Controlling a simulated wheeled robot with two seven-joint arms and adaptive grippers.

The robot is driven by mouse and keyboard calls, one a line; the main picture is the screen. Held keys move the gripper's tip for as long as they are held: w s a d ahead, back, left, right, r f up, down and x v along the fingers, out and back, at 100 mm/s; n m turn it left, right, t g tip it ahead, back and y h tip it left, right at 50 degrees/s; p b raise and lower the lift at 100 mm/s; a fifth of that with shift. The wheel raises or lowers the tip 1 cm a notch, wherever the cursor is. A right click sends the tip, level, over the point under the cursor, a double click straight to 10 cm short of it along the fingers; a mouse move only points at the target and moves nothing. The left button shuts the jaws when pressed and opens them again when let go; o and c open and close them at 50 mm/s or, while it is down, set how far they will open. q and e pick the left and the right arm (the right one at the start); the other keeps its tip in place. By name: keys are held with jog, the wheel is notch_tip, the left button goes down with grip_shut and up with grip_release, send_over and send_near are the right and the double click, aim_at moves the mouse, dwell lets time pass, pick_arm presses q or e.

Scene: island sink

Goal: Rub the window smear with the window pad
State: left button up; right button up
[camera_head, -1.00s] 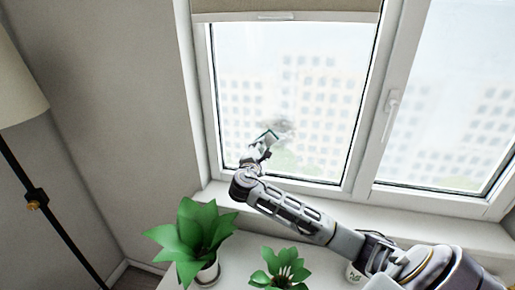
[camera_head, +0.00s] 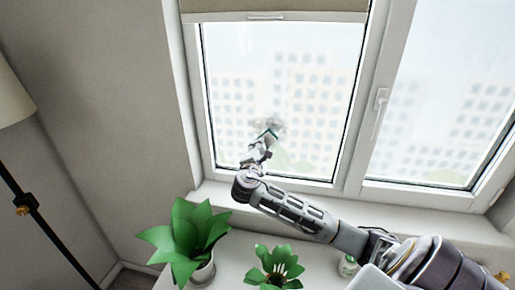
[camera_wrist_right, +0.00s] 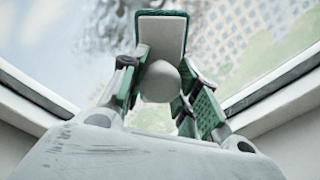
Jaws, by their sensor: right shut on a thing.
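The window pad (camera_head: 268,134) is a small flat piece with a green edge, up at the left window pane. In the right wrist view the pad (camera_wrist_right: 162,34) shows a pale back and a round white knob. My right gripper (camera_head: 262,147) is shut on this knob, with green-padded fingers on both sides. The smear (camera_head: 277,123) is a grey smudge on the glass just above the pad, partly behind it. In the wrist view the smear (camera_wrist_right: 105,25) is a dark blur left of the pad. I cannot tell whether the pad touches the glass. My left gripper is out of view.
The window frame (camera_head: 352,150) divides two panes, with a handle (camera_head: 380,100) on the right one. Below the sill stand a large green plant (camera_head: 187,235), a smaller plant (camera_head: 275,266) and a white pot or bottle (camera_head: 348,265). A floor lamp (camera_head: 22,200) stands left.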

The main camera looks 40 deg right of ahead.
jog(key=shift+s+d+p, duration=0.3)
jog(key=shift+s+d, duration=0.55)
jog(key=shift+s, duration=0.1)
jog(key=shift+s+d+r+p, duration=0.1)
jog(key=shift+s+d+p, duration=0.4)
jog(key=shift+s+d, duration=0.7)
jog(key=shift+s, duration=0.15)
jog(key=shift+s+d+p, duration=0.6)
jog(key=shift+s+d, duration=0.5)
jog(key=shift+s, duration=0.2)
notch_tip(320, 180, up, 2)
jog(key=shift+a+r+p, duration=0.1)
jog(key=shift+a+p, duration=0.05)
jog(key=shift+p, duration=0.95)
